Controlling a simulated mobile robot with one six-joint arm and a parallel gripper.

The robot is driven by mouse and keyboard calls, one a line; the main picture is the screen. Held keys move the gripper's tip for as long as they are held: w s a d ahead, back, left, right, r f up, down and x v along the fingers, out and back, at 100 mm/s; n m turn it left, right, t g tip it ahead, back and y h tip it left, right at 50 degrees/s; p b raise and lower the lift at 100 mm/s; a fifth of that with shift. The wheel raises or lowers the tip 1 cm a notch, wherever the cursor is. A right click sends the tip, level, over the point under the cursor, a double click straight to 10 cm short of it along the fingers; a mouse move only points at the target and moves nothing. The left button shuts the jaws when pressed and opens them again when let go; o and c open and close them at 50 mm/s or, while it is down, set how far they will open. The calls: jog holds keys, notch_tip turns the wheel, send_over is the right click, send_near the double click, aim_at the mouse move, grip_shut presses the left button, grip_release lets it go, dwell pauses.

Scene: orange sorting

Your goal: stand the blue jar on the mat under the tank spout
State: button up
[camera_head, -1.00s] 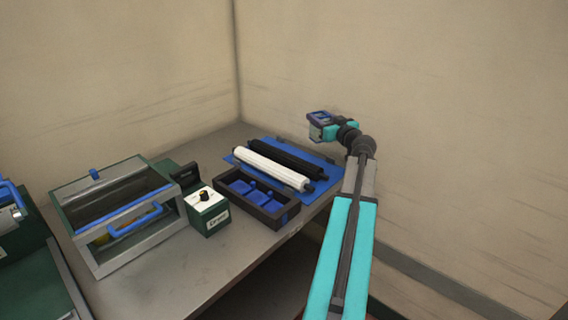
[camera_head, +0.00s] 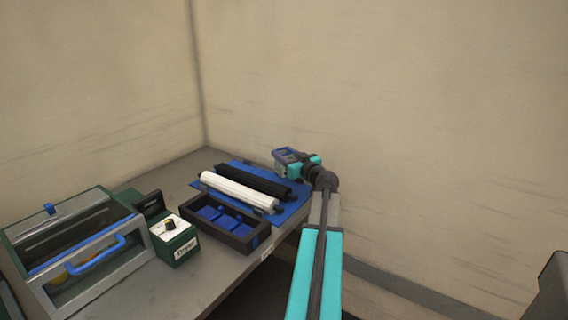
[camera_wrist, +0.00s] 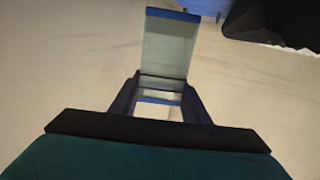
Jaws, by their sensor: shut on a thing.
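My gripper (camera_head: 292,163) is shut on the blue jar (camera_head: 281,164), which has clear, pale walls and a blue rim. I hold it up in the air beyond the right end of the bench, near the wall. In the wrist view the jar (camera_wrist: 168,48) stands out between the fingers of my gripper (camera_wrist: 160,102), its rim at the top of the picture. I cannot make out a tank spout or a mat under one in these frames.
A bench (camera_head: 180,285) carries a glass-fronted case (camera_head: 115,268) with a blue handle, a dryer box (camera_head: 176,243) with a knob, a dark divided tray (camera_head: 248,243) and white and black rollers (camera_head: 238,192) on a blue board (camera_head: 290,213). A dark object (camera_head: 552,292) shows at the lower right edge.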

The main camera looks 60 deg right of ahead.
jog(key=shift+f+b, duration=0.3)
jog(key=shift+f, duration=1.5)
jog(key=o, duration=1.2)
jog(key=shift+f, duration=0.1)
jog(key=shift+s+a, duration=0.15)
jog(key=shift+s, duration=0.15)
jog(key=v, duration=1.1)
jog(key=shift+s, duration=0.2)
jog(key=shift+o, duration=0.4)
